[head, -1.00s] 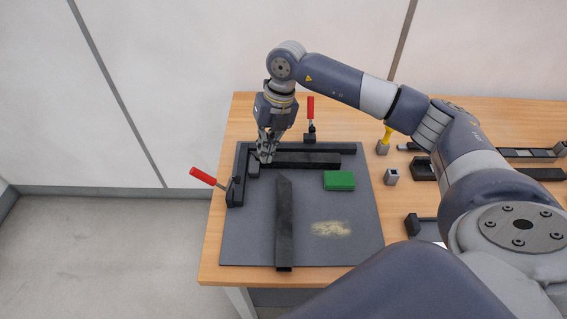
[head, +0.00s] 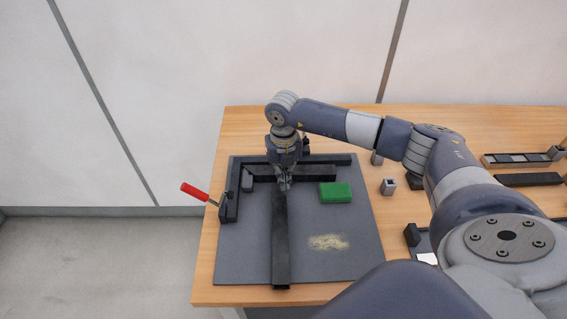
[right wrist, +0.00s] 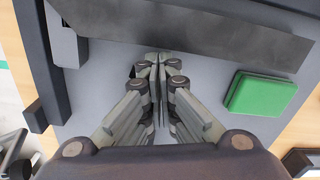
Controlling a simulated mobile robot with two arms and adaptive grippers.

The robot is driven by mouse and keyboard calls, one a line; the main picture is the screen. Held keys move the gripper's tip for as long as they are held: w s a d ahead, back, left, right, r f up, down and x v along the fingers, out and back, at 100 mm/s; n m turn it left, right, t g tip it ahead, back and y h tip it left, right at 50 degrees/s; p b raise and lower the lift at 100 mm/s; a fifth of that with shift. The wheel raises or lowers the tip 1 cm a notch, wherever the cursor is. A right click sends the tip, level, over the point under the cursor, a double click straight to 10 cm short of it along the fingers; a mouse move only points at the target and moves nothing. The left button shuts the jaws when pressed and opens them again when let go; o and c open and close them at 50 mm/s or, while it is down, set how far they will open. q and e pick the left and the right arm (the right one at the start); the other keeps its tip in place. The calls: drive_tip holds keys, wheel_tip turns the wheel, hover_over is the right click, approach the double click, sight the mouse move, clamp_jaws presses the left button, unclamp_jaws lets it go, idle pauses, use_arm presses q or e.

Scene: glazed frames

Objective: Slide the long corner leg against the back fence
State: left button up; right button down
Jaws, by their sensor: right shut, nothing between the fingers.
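The back fence (head: 335,158) is a black rail along the far edge of a grey board. A long dark corner leg (head: 318,173) lies in front of it, roughly parallel; a slanted end shows in the right wrist view (right wrist: 205,28). I cannot tell whether leg and fence touch. Another dark leg (head: 281,245) lies front to back, its far end hidden by my right gripper. My right gripper (head: 285,184) is shut and empty, pointing down just in front of the back leg; its fingertips (right wrist: 157,62) show beside that leg. My left gripper is out of view.
A small grey block (head: 247,181) sits by the left fence (head: 232,200), which has a red-handled clamp (head: 195,191). A green block (head: 335,192) and a patch of tan dust (head: 328,242) lie on the right of the board (head: 240,260). Metal parts stand farther right.

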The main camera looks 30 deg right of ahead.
drive_tip(key=shift+f, duration=0.95)
drive_tip(key=shift+w+d+f+b, duration=0.15)
drive_tip(key=shift+w+f+b, duration=0.05)
drive_tip(key=shift+w+b, duration=0.4)
drive_tip(key=shift+w+d+r+b, duration=0.1)
drive_tip(key=shift+w+d+b, duration=0.1)
drive_tip(key=shift+w+b, duration=0.35)
drive_tip(key=shift+r, duration=0.15)
